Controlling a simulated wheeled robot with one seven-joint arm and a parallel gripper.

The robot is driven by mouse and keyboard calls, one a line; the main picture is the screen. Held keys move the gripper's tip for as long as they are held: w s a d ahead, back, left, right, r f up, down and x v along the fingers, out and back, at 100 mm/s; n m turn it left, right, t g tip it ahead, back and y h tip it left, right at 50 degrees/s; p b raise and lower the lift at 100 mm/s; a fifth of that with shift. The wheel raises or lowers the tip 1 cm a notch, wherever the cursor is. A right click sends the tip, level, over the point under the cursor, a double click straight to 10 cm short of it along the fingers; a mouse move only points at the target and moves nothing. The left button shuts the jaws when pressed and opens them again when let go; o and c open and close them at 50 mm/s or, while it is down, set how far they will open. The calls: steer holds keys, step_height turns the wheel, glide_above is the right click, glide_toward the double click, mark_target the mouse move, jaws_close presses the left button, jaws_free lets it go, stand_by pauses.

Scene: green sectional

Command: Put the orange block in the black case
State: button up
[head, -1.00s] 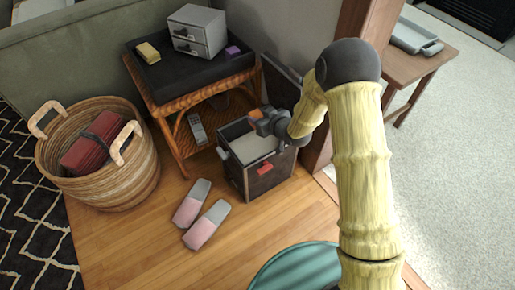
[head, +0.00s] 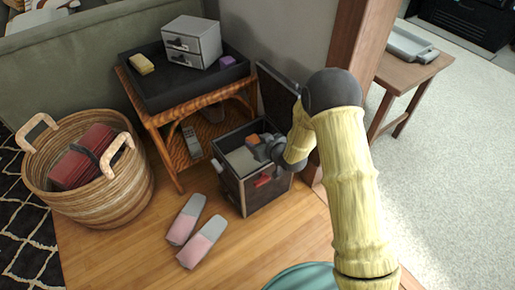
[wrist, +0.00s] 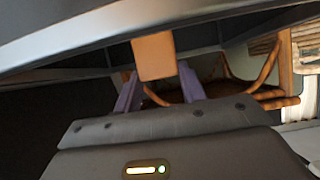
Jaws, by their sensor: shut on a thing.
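The black case (head: 268,197) stands on the wood floor, with its lid (head: 277,96) open and upright at the back. Its inside shows a pale grey surface. My gripper (head: 256,143) is at the case's opening, over its right-back part. It is shut on the orange block (head: 252,139). In the wrist view the orange block (wrist: 154,55) sits between the two purple fingers of my gripper (wrist: 158,84). A dark wall and rim pass close behind the block there. Whether the block touches the case is not clear.
A wicker side table (head: 165,122) with a black tray (head: 153,95) stands behind the case. It bears a grey drawer box (head: 192,45), a yellow block and a purple block. A woven basket (head: 100,205) is at left. Pink-grey slippers (head: 203,243) lie in front.

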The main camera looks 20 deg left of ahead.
step_height(320, 180, down, 3)
steer(key=shift+w+a+r+b, duration=0.1)
steer(key=shift+b, duration=0.5)
steer(key=shift+s+f, duration=0.2)
steer(key=shift+f, duration=0.1)
steer(key=shift+f, duration=0.2)
steer(key=o, duration=1)
steer(key=shift+w, duration=0.1)
steer(key=shift+c, duration=0.2)
steer(key=shift+r, duration=0.1)
